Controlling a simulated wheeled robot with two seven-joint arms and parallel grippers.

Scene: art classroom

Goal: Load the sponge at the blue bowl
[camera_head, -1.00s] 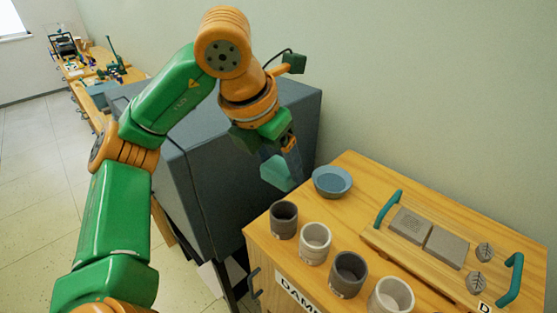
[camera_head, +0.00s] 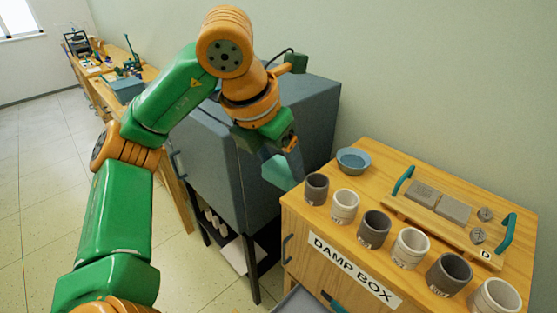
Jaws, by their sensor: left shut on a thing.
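The blue bowl (camera_head: 352,168) sits at the back left corner of the wooden damp box top, near the wall. My left gripper (camera_head: 287,172) hangs to the left of the bowl, apart from it, at the left edge of the box. It is shut on a teal piece (camera_head: 275,171), which looks like the sponge; its outline merges with the fingers. My right gripper is not in view.
Several grey and white cups (camera_head: 374,229) line the front of the damp box (camera_head: 322,247). A wooden tray (camera_head: 398,207) with teal handles holds grey slabs. A blue-grey cabinet (camera_head: 215,165) stands behind my left arm. An open drawer (camera_head: 300,303) shows low down.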

